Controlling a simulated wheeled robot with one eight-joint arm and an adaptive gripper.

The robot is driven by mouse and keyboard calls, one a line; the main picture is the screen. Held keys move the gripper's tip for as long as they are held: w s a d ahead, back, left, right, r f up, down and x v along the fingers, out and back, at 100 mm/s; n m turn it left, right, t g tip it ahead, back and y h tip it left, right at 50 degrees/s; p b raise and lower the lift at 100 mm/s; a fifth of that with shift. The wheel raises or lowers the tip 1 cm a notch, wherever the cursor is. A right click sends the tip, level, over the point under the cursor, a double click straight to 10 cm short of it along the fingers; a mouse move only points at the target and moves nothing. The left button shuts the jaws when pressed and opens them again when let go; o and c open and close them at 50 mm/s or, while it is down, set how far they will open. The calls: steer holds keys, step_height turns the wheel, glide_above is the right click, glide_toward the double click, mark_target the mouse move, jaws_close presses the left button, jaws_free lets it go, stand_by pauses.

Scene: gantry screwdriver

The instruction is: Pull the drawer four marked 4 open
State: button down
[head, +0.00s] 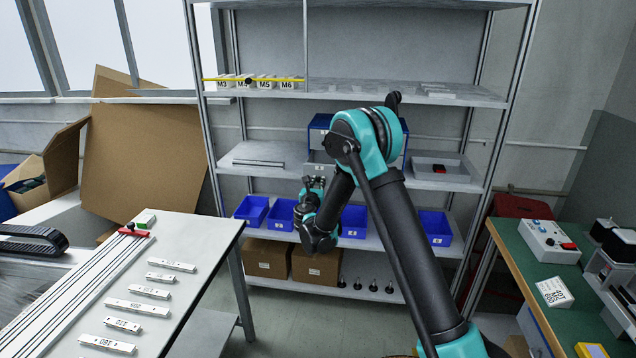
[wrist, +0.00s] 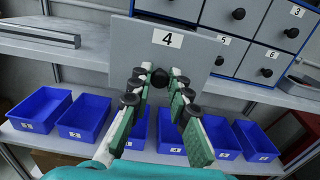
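The drawer marked 4 (wrist: 200,52) has a grey front with a white label. It stands out well in front of the drawers beside it, so it is pulled out. Its dark round knob (wrist: 160,79) shows in the wrist view. My gripper (wrist: 160,74) has its two fingers on either side of the knob, with a visible gap at least on the right; contact on the left is unclear. In the head view, my gripper (head: 315,182) is in front of the shelf, and the drawer's grey front (head: 320,170) is partly hidden by my arm.
The blue cabinet has further drawers, among them 5 (wrist: 222,50) and 3 (wrist: 291,32). Blue bins (wrist: 85,117) stand on the shelf below. A grey tray (head: 445,172) lies right of the cabinet. A white table (head: 190,255) is at left, a green workbench (head: 530,285) at right.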

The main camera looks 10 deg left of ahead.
steer(key=c, duration=1.4)
jaws_free()
steer(key=shift+c, duration=0.2)
steer(key=shift+s, duration=0.1)
steer(key=s, duration=1.2)
steer(key=shift+a, duration=0.2)
steer(key=shift+w, duration=0.1)
